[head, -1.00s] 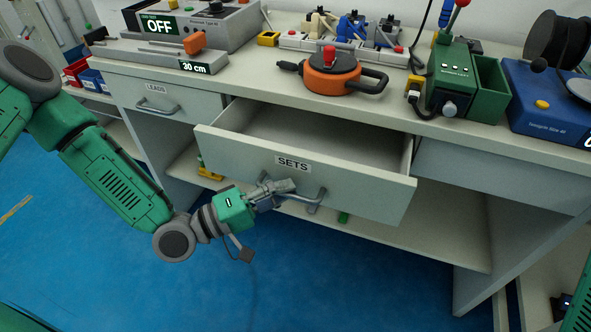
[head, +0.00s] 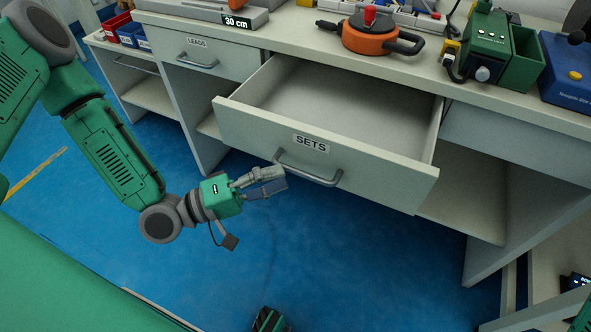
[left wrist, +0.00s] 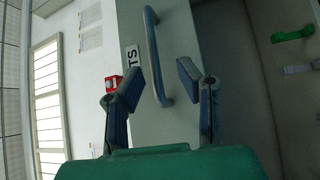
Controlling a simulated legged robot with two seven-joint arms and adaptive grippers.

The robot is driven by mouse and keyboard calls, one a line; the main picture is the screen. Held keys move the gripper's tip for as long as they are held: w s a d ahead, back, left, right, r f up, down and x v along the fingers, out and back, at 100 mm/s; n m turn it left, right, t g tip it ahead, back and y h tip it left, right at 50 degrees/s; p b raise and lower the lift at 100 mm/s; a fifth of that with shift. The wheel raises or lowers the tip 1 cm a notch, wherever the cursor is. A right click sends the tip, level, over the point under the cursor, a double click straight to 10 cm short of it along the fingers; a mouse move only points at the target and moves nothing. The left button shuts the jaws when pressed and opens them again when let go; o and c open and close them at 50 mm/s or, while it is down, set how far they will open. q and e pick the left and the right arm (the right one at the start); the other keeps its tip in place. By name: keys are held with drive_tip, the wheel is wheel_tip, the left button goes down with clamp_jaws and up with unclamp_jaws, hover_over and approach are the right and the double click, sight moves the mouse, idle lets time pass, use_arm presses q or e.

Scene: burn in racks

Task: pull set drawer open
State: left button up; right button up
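The SETS drawer (head: 325,150) stands well open below the bench top, and its visible inside is empty. Its grey bar handle (head: 307,172) is on the front, under the SETS label. My left gripper (head: 272,181) is at the left end of the handle, in front of the drawer. In the left wrist view, the two fingers of my left gripper (left wrist: 159,82) are spread apart. The handle (left wrist: 154,50) shows between and beyond them, not clamped. The drawer front (left wrist: 150,125) with part of its label is behind it. My right gripper is not in view.
The closed LEADS drawer (head: 202,50) is to the left of the SETS drawer. An orange round device (head: 370,37) and a green box unit (head: 485,48) stand on the bench top (head: 300,40). The blue floor (head: 330,250) in front is clear.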

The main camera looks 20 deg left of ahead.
sight(298, 172)
use_arm(q)
drive_tip(key=v, duration=0.7)
drive_tip(key=shift+a+f, duration=0.25)
drive_tip(key=shift+a, duration=0.15)
drive_tip(key=shift+s+d+r+x, duration=0.1)
drive_tip(key=shift+r+x, duration=0.05)
drive_tip(key=shift+x, duration=1.85)
drive_tip(key=shift+s+d+r+x, duration=0.1)
drive_tip(key=shift+r+x, duration=0.05)
drive_tip(key=shift+x, duration=1.9)
drive_tip(key=shift+s+d+r+x, duration=0.1)
drive_tip(key=shift+s+r+x, duration=0.05)
drive_tip(key=shift+x, duration=1.85)
clamp_jaws()
